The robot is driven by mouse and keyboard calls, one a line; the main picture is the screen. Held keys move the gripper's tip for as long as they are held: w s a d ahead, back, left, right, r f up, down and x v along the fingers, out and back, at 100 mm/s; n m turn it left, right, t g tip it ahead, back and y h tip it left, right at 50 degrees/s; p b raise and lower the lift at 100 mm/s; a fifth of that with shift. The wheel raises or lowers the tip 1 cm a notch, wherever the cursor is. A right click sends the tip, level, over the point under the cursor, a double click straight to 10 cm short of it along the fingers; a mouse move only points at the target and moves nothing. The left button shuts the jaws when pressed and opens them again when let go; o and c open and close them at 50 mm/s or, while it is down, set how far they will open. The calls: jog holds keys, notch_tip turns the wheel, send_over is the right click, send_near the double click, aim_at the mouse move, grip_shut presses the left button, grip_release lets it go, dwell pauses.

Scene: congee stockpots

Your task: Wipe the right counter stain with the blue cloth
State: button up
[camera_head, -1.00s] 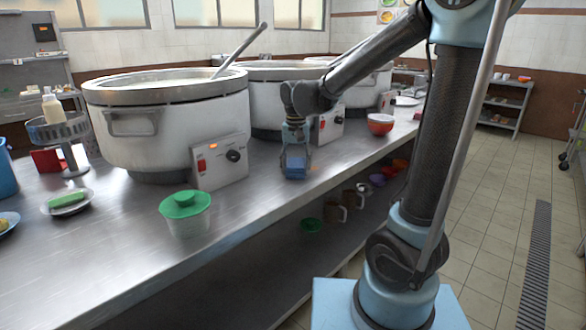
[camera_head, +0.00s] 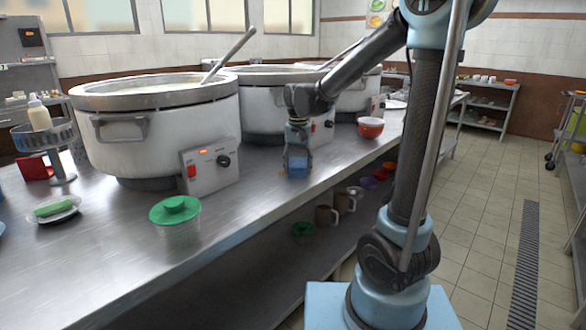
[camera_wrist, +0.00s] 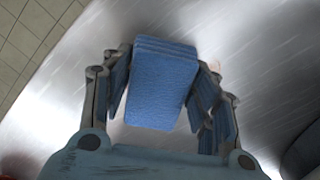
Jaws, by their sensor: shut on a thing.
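The blue cloth is a folded, thick block in the wrist view (camera_wrist: 163,85), between my gripper's two fingers. My gripper (camera_head: 298,158) is shut on it and points down at the steel counter (camera_head: 110,255), close to its front edge. In the head view the cloth (camera_head: 297,168) shows as a small blue patch at the fingertips. I cannot tell whether it touches the counter. A faint pinkish mark (camera_wrist: 214,66) shows on the steel just right of the cloth in the wrist view; I cannot tell if it is the stain.
Large stockpots (camera_head: 155,130) stand along the counter behind my gripper. A green-lidded tub (camera_head: 175,220) is to the left, and a red bowl (camera_head: 370,128) to the right. Mugs (camera_head: 326,216) sit on the shelf below. Tiled floor lies open to the right.

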aim_at(305, 160)
jog(key=shift+w+d, duration=0.65)
jog(key=shift+w, duration=0.15)
jog(key=shift+w+d, duration=0.6)
jog(key=shift+w, duration=0.2)
jog(key=shift+w+d, duration=1.1)
jog(key=shift+w, duration=0.25)
jog(key=shift+r, duration=2.95)
jog(key=shift+r, duration=1.5)
